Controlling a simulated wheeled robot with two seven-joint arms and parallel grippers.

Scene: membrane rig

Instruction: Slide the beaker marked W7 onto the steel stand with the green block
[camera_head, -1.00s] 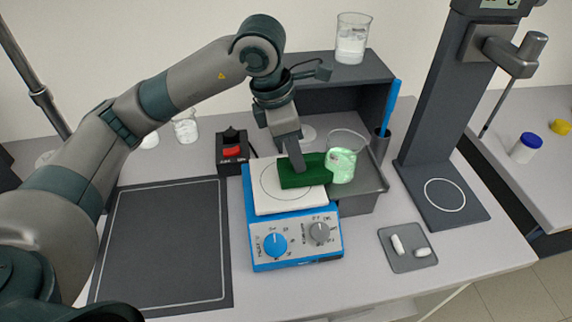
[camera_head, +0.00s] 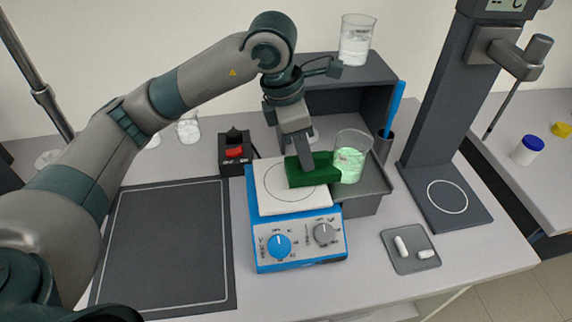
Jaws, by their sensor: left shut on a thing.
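My left gripper (camera_head: 305,165) is shut on the green block (camera_head: 318,176) and holds it over the right part of the white plate of the blue hotplate (camera_head: 262,203). A glass beaker (camera_head: 350,160) with pale green contents stands just right of the block, at the block's right end. The beaker is over the grey steel stand (camera_head: 375,184) beside the hotplate. Whether block and beaker touch I cannot tell for sure. My right gripper is not in view.
A beaker with white contents (camera_head: 356,42) stands on the dark shelf (camera_head: 349,72) behind. A black box with a red switch (camera_head: 234,153) is left of the hotplate. A dark mat (camera_head: 165,245) lies at left. A dark column (camera_head: 442,110) and a small tray with stir bars (camera_head: 409,250) are at right.

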